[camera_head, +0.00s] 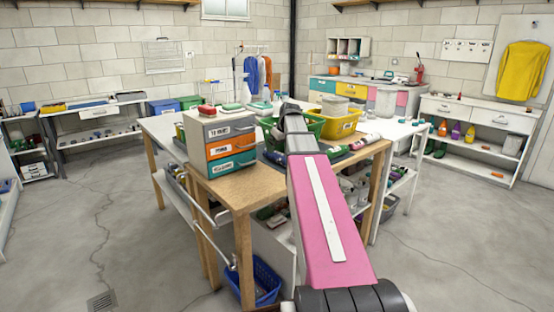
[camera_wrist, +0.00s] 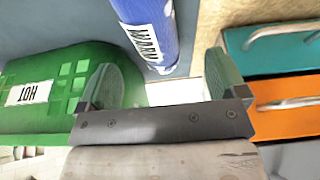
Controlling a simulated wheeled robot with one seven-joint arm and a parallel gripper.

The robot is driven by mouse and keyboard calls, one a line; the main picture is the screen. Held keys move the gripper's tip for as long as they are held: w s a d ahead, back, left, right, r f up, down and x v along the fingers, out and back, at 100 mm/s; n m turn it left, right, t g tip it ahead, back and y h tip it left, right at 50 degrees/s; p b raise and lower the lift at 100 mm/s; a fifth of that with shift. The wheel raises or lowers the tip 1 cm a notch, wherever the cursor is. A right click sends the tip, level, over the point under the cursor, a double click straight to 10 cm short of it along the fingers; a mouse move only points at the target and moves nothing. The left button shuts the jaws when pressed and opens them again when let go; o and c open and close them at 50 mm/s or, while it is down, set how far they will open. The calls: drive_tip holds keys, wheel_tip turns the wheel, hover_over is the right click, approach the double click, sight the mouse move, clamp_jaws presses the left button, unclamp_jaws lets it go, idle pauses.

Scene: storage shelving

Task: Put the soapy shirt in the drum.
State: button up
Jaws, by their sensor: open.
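I cannot make out a soapy shirt or a drum for certain in either view. My gripper (camera_wrist: 161,88) is open in the wrist view, with nothing between its two fingers. Ahead of the fingers is a blue cylinder (camera_wrist: 150,25) with a white label, its lettering hard to read. A green basket (camera_wrist: 40,85) labelled HOT lies to the left of the fingers. In the head view my arm reaches over the wooden table, and the gripper's fingertips are hidden behind it.
A drawer unit (camera_head: 231,152) stands left of my arm; its teal drawer (camera_wrist: 275,47) is right of the fingers. A yellow sweater (camera_head: 522,70) hangs at far right, and a blue garment (camera_head: 251,75) on the back rack.

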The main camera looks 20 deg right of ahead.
sight(278, 153)
drive_tip(key=shift+d+x, duration=0.1)
drive_tip(key=shift+x, duration=1.2)
drive_tip(key=shift+d+x, duration=0.15)
drive_tip(key=shift+x, duration=1.15)
drive_tip(key=shift+s+f, duration=0.1)
drive_tip(key=shift+s, duration=0.1)
drive_tip(key=c, duration=1.2)
